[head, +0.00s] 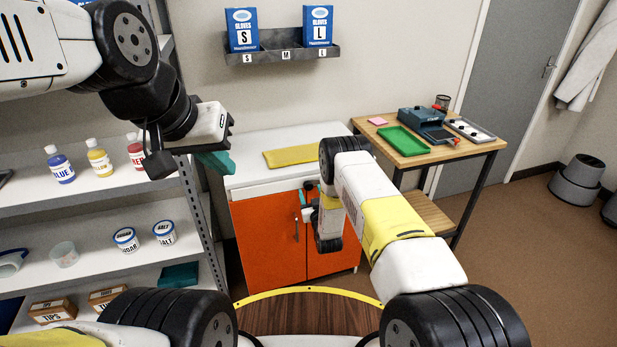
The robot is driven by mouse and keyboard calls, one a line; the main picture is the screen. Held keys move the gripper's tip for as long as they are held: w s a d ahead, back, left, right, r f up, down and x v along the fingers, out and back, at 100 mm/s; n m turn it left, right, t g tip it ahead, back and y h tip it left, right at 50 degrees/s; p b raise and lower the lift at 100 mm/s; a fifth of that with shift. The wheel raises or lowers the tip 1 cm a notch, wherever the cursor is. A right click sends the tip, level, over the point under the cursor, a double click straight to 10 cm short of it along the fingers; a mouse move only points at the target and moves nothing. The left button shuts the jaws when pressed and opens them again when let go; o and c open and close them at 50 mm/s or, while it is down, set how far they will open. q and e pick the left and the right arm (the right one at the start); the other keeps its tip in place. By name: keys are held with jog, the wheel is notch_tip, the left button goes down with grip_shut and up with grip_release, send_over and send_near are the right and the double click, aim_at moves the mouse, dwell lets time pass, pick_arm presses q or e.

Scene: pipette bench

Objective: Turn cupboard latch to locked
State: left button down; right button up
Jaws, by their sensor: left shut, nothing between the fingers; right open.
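The cupboard (262,245) has orange doors and a white top, and stands in the middle against the wall. Its doors look closed. A thin dark upright handle (297,229) shows on the left door near the seam. I cannot make out the latch; my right arm and gripper cover the upper part near the door seam. My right gripper (305,198) is open in front of the cupboard's upper front; whether it touches anything is unclear. My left gripper (216,163) is shut and empty, raised left of the cupboard near the shelf post.
A shelf with bottles (98,158) and tubs (125,240) stands at the left. A yellow mat (291,155) lies on the cupboard top. A wooden table (412,157) with a green tray (403,141) stands at the right. Floor at the far right is partly free, with a grey bin (577,184).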

aim_at(309, 187)
jog(key=shift+x, duration=1.55)
grip_shut()
